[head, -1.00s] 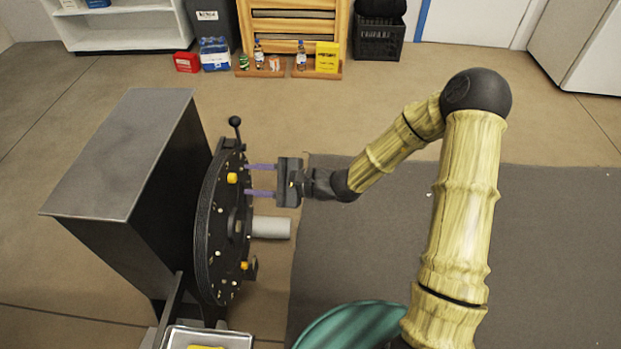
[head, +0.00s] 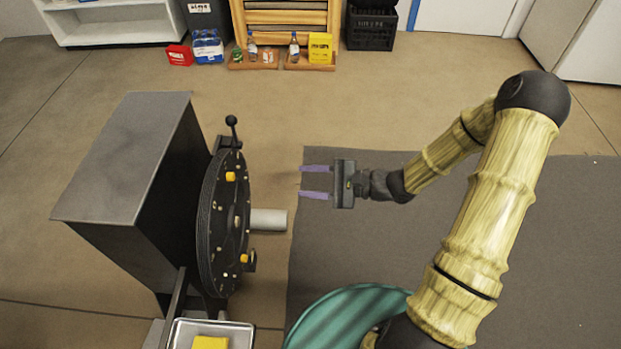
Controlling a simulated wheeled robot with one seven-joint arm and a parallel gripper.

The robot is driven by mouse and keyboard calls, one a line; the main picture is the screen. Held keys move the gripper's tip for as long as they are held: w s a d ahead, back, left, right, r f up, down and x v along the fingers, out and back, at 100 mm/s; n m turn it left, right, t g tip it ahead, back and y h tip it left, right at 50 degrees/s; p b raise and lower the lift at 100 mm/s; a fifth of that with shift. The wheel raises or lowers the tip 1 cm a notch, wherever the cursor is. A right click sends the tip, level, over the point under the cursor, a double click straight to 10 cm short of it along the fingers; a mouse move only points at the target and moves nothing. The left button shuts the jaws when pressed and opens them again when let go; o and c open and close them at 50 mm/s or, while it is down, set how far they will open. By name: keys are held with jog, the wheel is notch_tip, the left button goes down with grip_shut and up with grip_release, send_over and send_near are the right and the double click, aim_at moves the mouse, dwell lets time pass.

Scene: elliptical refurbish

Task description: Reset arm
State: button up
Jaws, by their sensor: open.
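My gripper (head: 314,182) is open and empty in the head view, with its two purple fingers pointing left. It hangs in the air over the left edge of the dark grey mat (head: 455,240). The black round wheel-like disc (head: 222,205) of the machine stands to its left, with a clear gap between fingertips and disc. The disc carries several yellow and white knobs and a grey cylinder (head: 269,220) that sticks out to the right. My bamboo-textured arm reaches in from the lower right.
The machine's grey-topped box (head: 125,155) stands at left. A metal tray (head: 242,332) with a yellow block (head: 210,343) is at the bottom. Bottles and boxes stand by a wooden rack (head: 287,25) at the back, beside a black crate (head: 371,28). The floor between is clear.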

dwell(0.3)
jog(key=s+d+r+n+g+h+p, duration=0.15)
jog(key=s+d+n+g+h, duration=0.35)
jog(key=s+d+n+h, duration=0.55)
notch_tip(320, 180, up, 6)
jog(key=w+d+r+t+h, duration=0.1)
jog(key=d+t+h, duration=0.2)
jog(key=t+h, duration=0.25)
notch_tip(320, 180, up, 37)
jog(key=g+p, duration=0.1)
jog(key=p, duration=3.7)
jog(key=shift+r+p, duration=0.15)
jog(key=shift+p, duration=0.2)
jog(key=shift+n, duration=0.25)
